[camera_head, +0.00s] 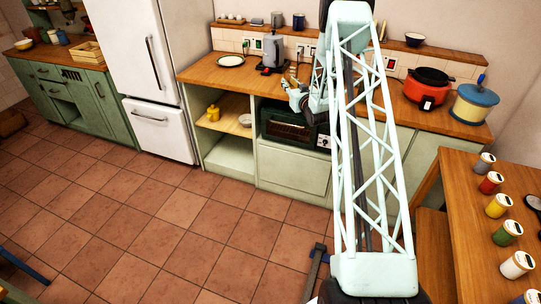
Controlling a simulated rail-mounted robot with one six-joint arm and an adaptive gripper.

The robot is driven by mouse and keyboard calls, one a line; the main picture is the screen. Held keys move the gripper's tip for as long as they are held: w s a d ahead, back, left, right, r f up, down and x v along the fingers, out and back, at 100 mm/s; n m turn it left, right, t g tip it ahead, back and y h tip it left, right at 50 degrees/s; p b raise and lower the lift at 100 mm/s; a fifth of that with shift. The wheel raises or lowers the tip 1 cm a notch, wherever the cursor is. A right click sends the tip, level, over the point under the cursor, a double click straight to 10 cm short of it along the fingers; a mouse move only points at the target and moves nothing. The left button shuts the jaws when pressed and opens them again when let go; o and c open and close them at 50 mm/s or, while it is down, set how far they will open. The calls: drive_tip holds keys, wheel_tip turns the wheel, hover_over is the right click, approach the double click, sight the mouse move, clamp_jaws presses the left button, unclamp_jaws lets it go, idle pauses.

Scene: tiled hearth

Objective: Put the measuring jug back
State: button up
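I cannot make out a measuring jug for certain in the head view; my pale lattice arm hides part of the counter.
A yellow pot (213,113) sits on the open shelf.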

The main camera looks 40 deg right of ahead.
drive_tip(key=a+r+g+y, duration=0.1)
drive_tip(key=a+r+g, duration=0.2)
drive_tip(key=a+r, duration=1.3)
drive_tip(key=s+a+r+n+g+y, duration=0.1)
drive_tip(key=s+a+r+g, duration=0.1)
drive_tip(key=s+a+r, duration=0.6)
drive_tip(key=s+a+r+g, duration=0.1)
drive_tip(key=s+a+r, duration=0.45)
drive_tip(key=a, duration=0.35)
drive_tip(key=s+a+r+n+g+y, duration=0.1)
drive_tip(key=s+a+r, duration=0.2)
drive_tip(key=s+a, duration=0.65)
drive_tip(key=s+a+r+g+y, duration=0.1)
drive_tip(key=s+a+r+g, duration=0.15)
drive_tip(key=s+a, duration=0.65)
drive_tip(key=s+a+f+g, duration=0.1)
drive_tip(key=s+a, duration=0.2)
drive_tip(key=s, duration=0.8)
drive_tip(key=s+a+f+n+y, duration=0.1)
drive_tip(key=s+a, duration=0.2)
drive_tip(key=s, duration=0.9)
drive_tip(key=s+a+f+g, duration=0.1)
drive_tip(key=s+a, duration=0.2)
drive_tip(key=s, duration=0.9)
drive_tip(key=shift+s+f+n+g+y, duration=0.2)
drive_tip(key=shift+s+n+g+y, duration=0.05)
drive_tip(key=shift+n+g+y, duration=0.1)
